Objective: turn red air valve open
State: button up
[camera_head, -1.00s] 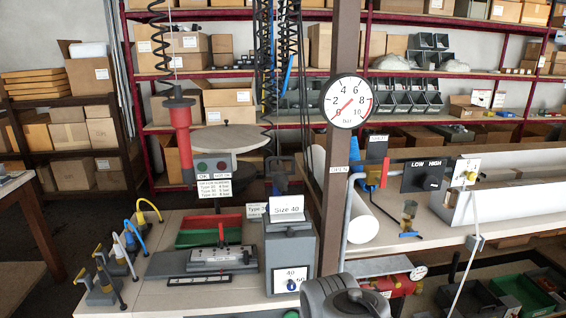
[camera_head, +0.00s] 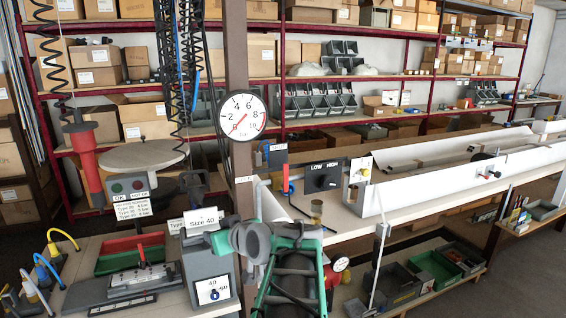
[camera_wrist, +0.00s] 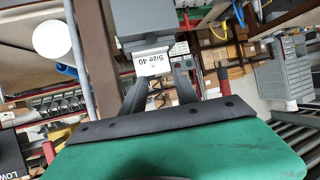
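The red air valve (camera_head: 286,170) is a small upright red handle on the air unit above the right bench, just right of the brown post. Blue parts show below it. In the wrist view, which is upside down, a red and yellow part at the lower left looks like the same valve (camera_wrist: 48,150). My gripper (camera_wrist: 166,88) is open and empty, its two dark fingers apart. The "Size 40" box (camera_wrist: 158,60) shows beyond and between the fingers. In the head view my green arm rises at the bottom centre; the fingers cannot be made out there. The valve is clear of them.
A round pressure gauge (camera_head: 241,114) hangs on the brown post (camera_head: 237,60). A LOW/HIGH switch panel (camera_head: 323,176) stands right of the valve. The "Size 40" box (camera_head: 208,268) is beside my arm. A long white profile (camera_head: 440,180) lies along the right bench.

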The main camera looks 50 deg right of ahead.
jog(key=s+d+r+m+t+h, duration=0.15)
jog(key=s+d+r, duration=0.3)
jog(key=d, duration=0.45)
jog(key=m+t+h+p, duration=0.1)
jog(key=m+t+h, duration=0.1)
jog(key=h, duration=0.3)
send_near(286, 168)
jog(key=x, duration=0.3)
jog(key=shift+n+g, duration=0.25)
jog(key=p+x, duration=0.3)
jog(key=x, duration=0.4)
jog(key=shift+w+d+r, duration=0.1)
jog(key=shift+w+r, duration=0.05)
jog(key=shift+r, duration=0.05)
jog(key=shift+c, duration=0.6)
grip_shut()
